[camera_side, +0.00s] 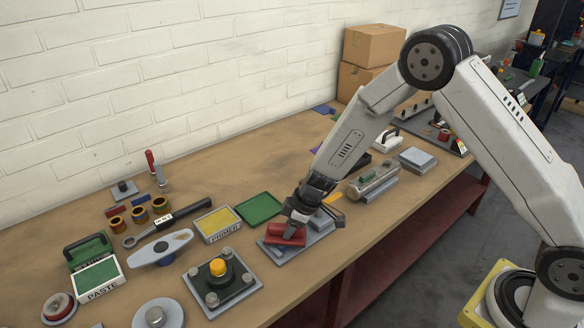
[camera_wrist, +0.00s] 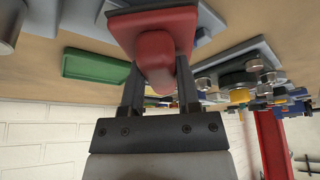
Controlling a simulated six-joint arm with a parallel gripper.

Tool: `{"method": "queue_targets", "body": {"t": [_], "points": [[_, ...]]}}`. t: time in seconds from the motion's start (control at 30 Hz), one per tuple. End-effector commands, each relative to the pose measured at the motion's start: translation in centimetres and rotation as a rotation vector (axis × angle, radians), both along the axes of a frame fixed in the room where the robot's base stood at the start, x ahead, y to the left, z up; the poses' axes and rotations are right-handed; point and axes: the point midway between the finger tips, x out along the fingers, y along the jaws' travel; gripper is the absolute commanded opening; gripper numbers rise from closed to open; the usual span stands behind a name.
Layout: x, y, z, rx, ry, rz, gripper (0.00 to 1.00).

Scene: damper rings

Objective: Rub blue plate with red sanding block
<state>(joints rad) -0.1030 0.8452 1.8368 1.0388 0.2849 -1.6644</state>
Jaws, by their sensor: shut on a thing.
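My gripper (camera_side: 292,222) is shut on the red sanding block (camera_side: 286,236), near the bench's front edge. The block is red with a rounded raised handle, which sits between my fingers in the wrist view (camera_wrist: 155,55). Below the block is a flat grey-blue plate (camera_side: 272,254), partly hidden by the block and my gripper. I cannot tell whether the block touches it. Another grey-blue plate (camera_side: 419,158) lies farther right along the bench. No strongly blue plate is clear, so I cannot tell which plate is the blue one.
A green tray (camera_side: 258,208) and a yellow PRIMER tray (camera_side: 217,224) lie left of my gripper. A dark fixture with an orange knob (camera_side: 218,267) stands at front left. A grey cylinder (camera_side: 374,182) lies to the right. Cardboard boxes (camera_side: 373,46) stand at the wall.

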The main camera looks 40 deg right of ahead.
Motion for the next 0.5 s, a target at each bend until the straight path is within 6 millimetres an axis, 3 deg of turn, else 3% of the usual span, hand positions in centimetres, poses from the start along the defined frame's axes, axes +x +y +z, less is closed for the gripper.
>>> {"method": "queue_targets", "body": {"t": [0.5], "points": [[-0.1,4.7,0.1,0.001,0.001,0.003,0.00]]}}
